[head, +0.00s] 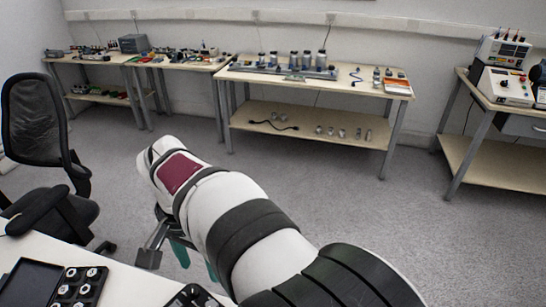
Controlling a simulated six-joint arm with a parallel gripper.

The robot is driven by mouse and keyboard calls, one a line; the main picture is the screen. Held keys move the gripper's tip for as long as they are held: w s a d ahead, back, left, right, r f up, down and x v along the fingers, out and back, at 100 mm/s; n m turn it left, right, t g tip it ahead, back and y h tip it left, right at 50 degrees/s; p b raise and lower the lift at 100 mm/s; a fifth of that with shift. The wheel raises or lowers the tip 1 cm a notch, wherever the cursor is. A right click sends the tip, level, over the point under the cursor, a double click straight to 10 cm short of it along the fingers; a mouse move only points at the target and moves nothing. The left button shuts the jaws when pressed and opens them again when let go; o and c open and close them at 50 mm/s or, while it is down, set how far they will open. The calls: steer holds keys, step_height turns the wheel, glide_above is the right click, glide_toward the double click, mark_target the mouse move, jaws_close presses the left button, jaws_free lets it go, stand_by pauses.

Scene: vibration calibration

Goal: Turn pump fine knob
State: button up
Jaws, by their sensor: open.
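My white arm with black bands reaches from the bottom right toward the middle left. My gripper (152,252) hangs below the arm's far end, beyond the edge of the near white table. It is open, and a grey finger shows. The arm hides part of it, and nothing is seen held in it. I cannot make out a pump or its fine knob for certain. White instruments with knobs and sockets, an upper one (503,51) and a lower one (506,86), stand on the right bench, far from my gripper.
A black tray of round silver parts (80,286) lies on the near table (125,280). A black office chair (40,130) stands at left. The middle bench (300,108) and left benches carry small equipment. The grey floor (340,205) between is clear.

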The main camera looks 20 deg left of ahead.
mark_target(211, 306)
steer(key=f, duration=1.5)
steer(key=shift+a+f, duration=0.25)
steer(key=shift+f, duration=0.15)
jaws_close()
